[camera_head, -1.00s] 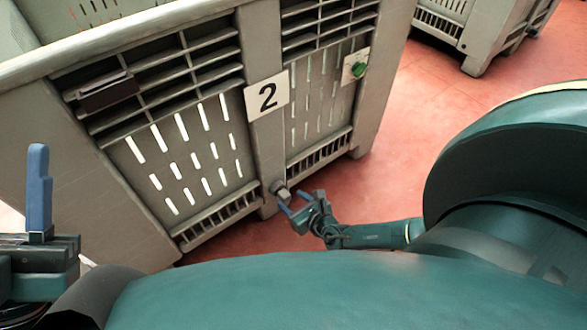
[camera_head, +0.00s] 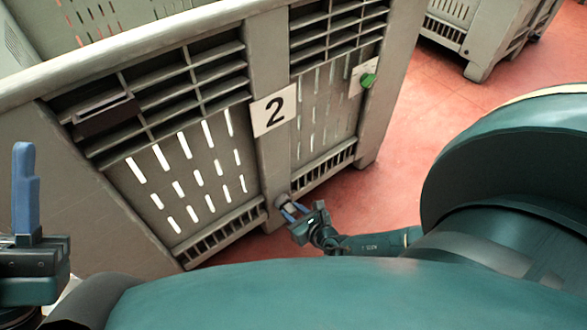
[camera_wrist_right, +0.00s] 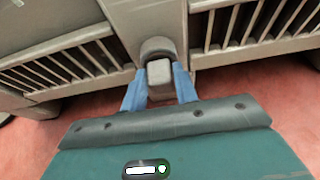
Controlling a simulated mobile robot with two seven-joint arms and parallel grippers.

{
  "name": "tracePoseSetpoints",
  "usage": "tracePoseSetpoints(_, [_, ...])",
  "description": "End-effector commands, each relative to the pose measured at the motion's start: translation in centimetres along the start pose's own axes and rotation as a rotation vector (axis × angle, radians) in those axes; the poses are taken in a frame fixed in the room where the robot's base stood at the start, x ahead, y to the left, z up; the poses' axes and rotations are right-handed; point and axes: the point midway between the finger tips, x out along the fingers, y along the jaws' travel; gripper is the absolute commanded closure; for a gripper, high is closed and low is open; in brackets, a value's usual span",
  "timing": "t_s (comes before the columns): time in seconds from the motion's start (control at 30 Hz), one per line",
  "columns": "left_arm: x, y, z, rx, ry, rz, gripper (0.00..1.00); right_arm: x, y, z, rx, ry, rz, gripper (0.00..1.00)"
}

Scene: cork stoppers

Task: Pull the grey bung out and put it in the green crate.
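The grey bung (camera_head: 284,200) sits low on the front of the big grey crate marked 2, at the foot of its middle post. In the right wrist view the bung (camera_wrist_right: 159,74) sticks out from a round grey collar (camera_wrist_right: 158,47). My right gripper (camera_head: 293,210) reaches it, with one blue finger on each side. In the right wrist view the gripper (camera_wrist_right: 159,85) looks open around the bung, with little gap; firm contact cannot be made out. My left gripper (camera_head: 25,190) shows one upright blue finger at the left edge. I see no green crate.
The big grey crate (camera_head: 55,165) fills the left and middle, with slotted panels and a number 2 plate (camera_head: 273,111). Another grey crate (camera_head: 485,45) stands behind. Red floor (camera_head: 425,130) lies clear between.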

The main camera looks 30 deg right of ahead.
Motion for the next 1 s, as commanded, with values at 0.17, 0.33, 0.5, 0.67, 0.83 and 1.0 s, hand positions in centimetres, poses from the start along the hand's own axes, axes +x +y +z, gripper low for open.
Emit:
tracePoseSetpoints(0.17, [0.0,0.1,0.0,-0.002,-0.002,0.001,0.65,0.0,0.0,0.0,0.000,0.000,0.000,0.86])
tracePoseSetpoints(0.33, [0.0,0.1,0.1,-0.003,-0.003,0.001,0.65,0.0,0.0,0.1,0.000,-0.001,0.000,0.95])
tracePoseSetpoints(0.5, [0.0,0.1,0.1,-0.003,-0.004,0.001,0.65,-0.1,-0.1,0.0,0.000,-0.001,-0.001,0.95])
tracePoseSetpoints(0.67, [0.0,0.1,0.1,-0.003,-0.004,0.001,0.65,-0.4,-0.1,-0.1,-0.001,0.000,-0.001,0.95])
tracePoseSetpoints(0.83, [0.0,0.1,0.1,-0.003,-0.005,0.001,0.65,-0.7,-0.1,-0.3,-0.001,0.001,0.000,0.95])
tracePoseSetpoints(1.0, [0.0,0.1,0.1,-0.002,-0.005,0.001,0.65,-1.0,0.0,-0.5,0.000,0.001,0.000,0.95])
